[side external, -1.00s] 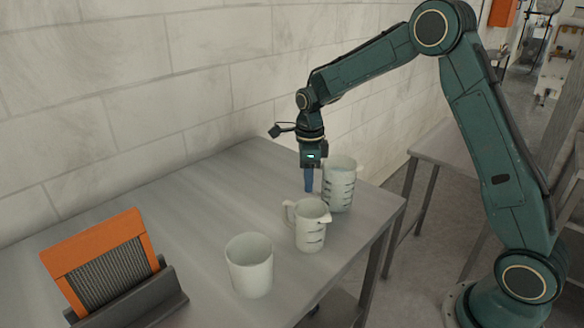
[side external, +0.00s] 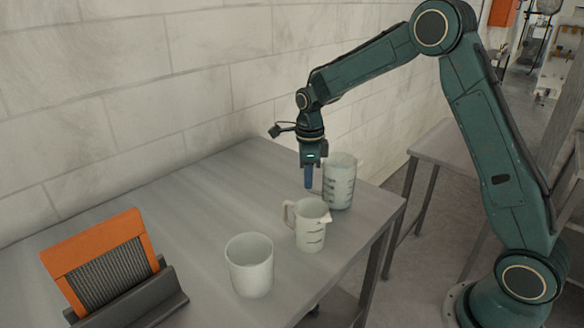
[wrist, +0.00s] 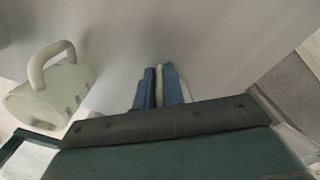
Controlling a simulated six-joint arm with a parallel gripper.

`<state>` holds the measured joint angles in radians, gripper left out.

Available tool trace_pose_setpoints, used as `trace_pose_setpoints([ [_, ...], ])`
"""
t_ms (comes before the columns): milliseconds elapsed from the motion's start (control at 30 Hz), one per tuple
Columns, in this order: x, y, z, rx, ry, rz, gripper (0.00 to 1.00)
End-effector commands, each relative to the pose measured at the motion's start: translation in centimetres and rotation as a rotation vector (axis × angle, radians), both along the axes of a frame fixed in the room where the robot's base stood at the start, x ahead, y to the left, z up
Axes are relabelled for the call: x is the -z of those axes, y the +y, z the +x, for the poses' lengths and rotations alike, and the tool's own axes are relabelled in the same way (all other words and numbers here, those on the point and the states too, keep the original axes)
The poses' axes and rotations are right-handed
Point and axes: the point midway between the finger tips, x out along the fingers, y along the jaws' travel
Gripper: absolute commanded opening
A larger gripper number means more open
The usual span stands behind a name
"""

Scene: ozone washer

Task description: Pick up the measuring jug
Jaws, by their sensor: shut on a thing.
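The larger pale measuring jug (side external: 341,184) with dark scale marks stands upright near the table's right edge in the side view. My gripper (side external: 308,184) points down at its left side, where a handle would be. In the wrist view, the blue fingers (wrist: 159,88) are shut on a thin pale strip, which looks like this jug's handle. The rest of the jug is hidden there by my gripper. A smaller marked jug (side external: 311,228) with a handle stands in front, apart from the fingers. It also shows in the wrist view (wrist: 48,100) at left.
A plain pale beaker (side external: 250,268) stands at the front of the grey table (side external: 190,205). An orange-framed panel (side external: 105,262) sits in a dark holder at the left. A block wall runs behind the table. The table's middle and back left are clear.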

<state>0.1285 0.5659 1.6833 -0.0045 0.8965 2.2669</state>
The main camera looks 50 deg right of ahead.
Motion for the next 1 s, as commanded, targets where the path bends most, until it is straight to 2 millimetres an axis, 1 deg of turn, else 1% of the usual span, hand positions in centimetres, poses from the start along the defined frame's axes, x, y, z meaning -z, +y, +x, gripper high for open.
trace_pose_setpoints([
  [267,-0.2,0.0,0.0,0.000,-0.001,0.000,0.00],
  [533,-0.9,0.0,0.1,0.000,-0.001,0.000,0.00],
  [767,-1.9,0.0,0.1,0.000,-0.003,0.000,0.00],
  [1000,-3.5,0.0,0.1,0.000,-0.003,0.000,0.00],
])
